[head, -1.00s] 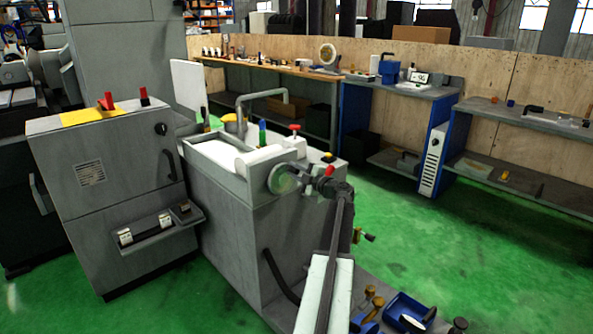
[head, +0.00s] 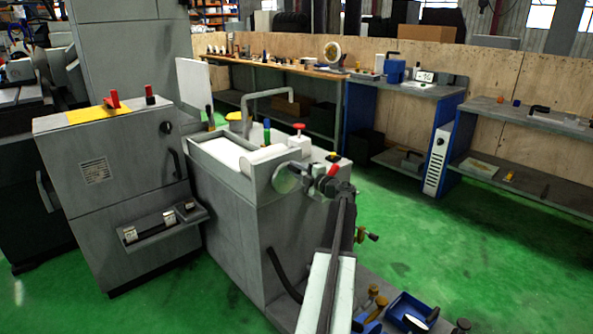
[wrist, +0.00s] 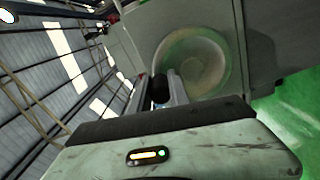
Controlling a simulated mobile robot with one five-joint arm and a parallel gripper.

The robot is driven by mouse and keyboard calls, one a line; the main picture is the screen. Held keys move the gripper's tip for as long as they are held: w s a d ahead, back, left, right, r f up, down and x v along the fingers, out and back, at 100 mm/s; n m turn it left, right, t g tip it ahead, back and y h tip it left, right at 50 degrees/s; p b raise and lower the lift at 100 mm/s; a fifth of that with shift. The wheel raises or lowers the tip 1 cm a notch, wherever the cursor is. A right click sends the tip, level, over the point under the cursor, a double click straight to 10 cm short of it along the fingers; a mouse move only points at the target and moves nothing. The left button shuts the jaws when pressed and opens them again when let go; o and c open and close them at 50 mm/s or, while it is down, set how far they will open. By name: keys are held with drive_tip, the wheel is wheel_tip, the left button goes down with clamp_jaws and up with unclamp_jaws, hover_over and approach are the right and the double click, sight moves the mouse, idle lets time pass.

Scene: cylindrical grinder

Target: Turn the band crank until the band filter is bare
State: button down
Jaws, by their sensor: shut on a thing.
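The band filter is a grey tank with a pale white band (head: 222,153) lying in its top tray and a white roll (head: 267,157) at the near end. The band crank's round disc (head: 289,178) is on the tank's near end face; it also shows in the wrist view (wrist: 196,62). My gripper (head: 322,182) is at the disc's right side, shut on the crank's dark handle (wrist: 160,88). The handle sits between the fingers, in front of the disc's left part. White band still covers the visible tray floor.
A grey cabinet (head: 105,180) is at left. A blue bin (head: 408,312) lies low at right. Green floor is open to the right.

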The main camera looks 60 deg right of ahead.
drive_tip(key=c, duration=1.2)
unclamp_jaws()
drive_tip(key=shift+c, duration=0.2)
drive_tip(key=v, duration=0.8)
